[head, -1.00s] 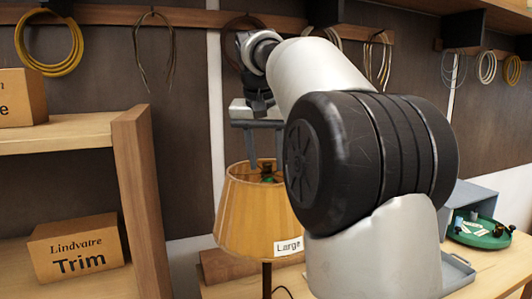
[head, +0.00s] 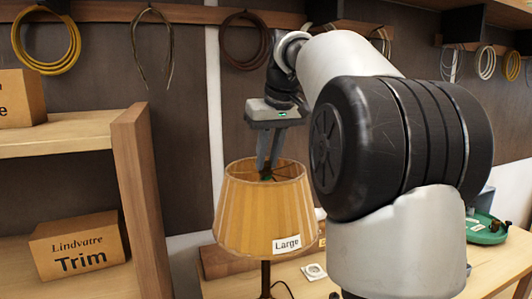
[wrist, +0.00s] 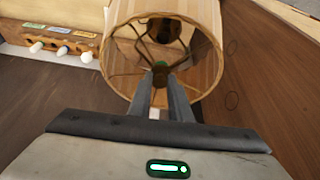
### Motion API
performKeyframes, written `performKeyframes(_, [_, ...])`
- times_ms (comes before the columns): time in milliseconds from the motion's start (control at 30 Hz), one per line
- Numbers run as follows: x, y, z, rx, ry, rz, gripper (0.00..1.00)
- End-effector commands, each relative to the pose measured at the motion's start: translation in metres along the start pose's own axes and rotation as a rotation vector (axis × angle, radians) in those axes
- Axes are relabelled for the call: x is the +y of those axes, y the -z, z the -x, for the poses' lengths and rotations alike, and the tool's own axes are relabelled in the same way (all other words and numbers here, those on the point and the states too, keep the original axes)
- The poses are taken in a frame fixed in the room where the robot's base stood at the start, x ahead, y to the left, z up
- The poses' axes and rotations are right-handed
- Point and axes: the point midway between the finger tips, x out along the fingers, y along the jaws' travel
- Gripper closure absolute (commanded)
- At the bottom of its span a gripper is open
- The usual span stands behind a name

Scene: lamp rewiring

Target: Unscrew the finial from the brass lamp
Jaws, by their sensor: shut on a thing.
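The lamp has a pleated tan shade (head: 262,215) with a "Large" label on its lower right. A dark stem (head: 266,275) shows below the shade. My gripper (head: 266,168) points down into the shade's top opening. Its fingers (wrist: 161,82) are close together and shut on the finial. The fingertips partly hide the finial. The shade's spokes (wrist: 148,50) run around it in the wrist view.
A wooden shelf (head: 150,200) with a "Trim" box (head: 78,246) stands at left. A green tray (head: 487,232) lies on the bench (head: 490,268) at right, behind my arm. A white square (head: 313,271) lies near the lamp. Wire coils (head: 245,40) hang on the wall.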

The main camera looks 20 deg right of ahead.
Motion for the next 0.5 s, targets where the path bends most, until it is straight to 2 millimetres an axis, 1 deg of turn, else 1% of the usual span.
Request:
performKeyframes(133, [0.0009,0.0005,0.0012,0.001,0.040,0.095,1.00])
performKeyframes(433, [0.0004,0.0004,0.0006,0.001,0.045,0.111,1.00])
performKeyframes(500, [0.0015,0.0012,0.0023,-0.001,0.058,0.142,1.00])
